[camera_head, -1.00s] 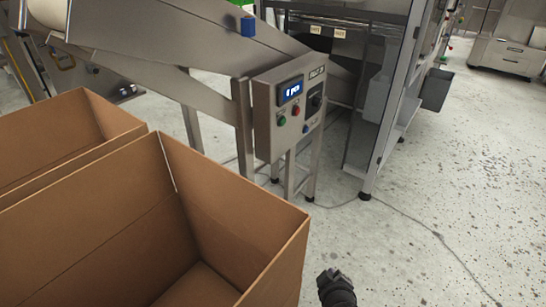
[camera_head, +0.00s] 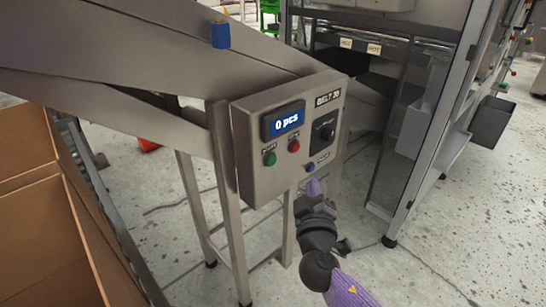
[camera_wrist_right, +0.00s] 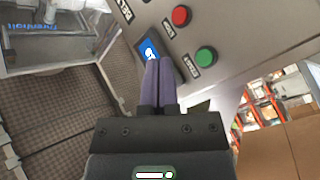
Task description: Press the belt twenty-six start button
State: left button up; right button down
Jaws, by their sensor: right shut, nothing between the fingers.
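The grey control box (camera_head: 255,165) carries a label beginning "BELT"; its number is hard to read. It has a lit "0 pcs" display (camera_head: 285,122), a green button (camera_head: 270,158), a red button (camera_head: 294,146), a black knob (camera_head: 325,130) and a blue button (camera_head: 309,167). My right gripper (camera_head: 313,186) is shut and empty, its purple fingertips near the box's lower right edge, just below the blue button. In the right wrist view its fingers (camera_wrist_right: 158,72) overlap the display (camera_wrist_right: 149,50), with the green button (camera_wrist_right: 205,57) to their right. My left gripper is out of view.
Cardboard boxes (camera_head: 40,225) stand at the left. A sloping metal chute (camera_head: 120,50) rises behind the control box. A glass-sided machine frame (camera_head: 425,120) stands to the right. Open speckled floor lies at the right.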

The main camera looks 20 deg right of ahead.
aim_at(272, 161)
jog(key=shift+s, duration=0.1)
jog(key=w+a+b, duration=0.3)
jog(key=w, duration=0.5)
jog(key=shift+w, duration=0.2)
dwell(0.3)
dwell(0.3)
dwell(0.4)
dwell(0.6)
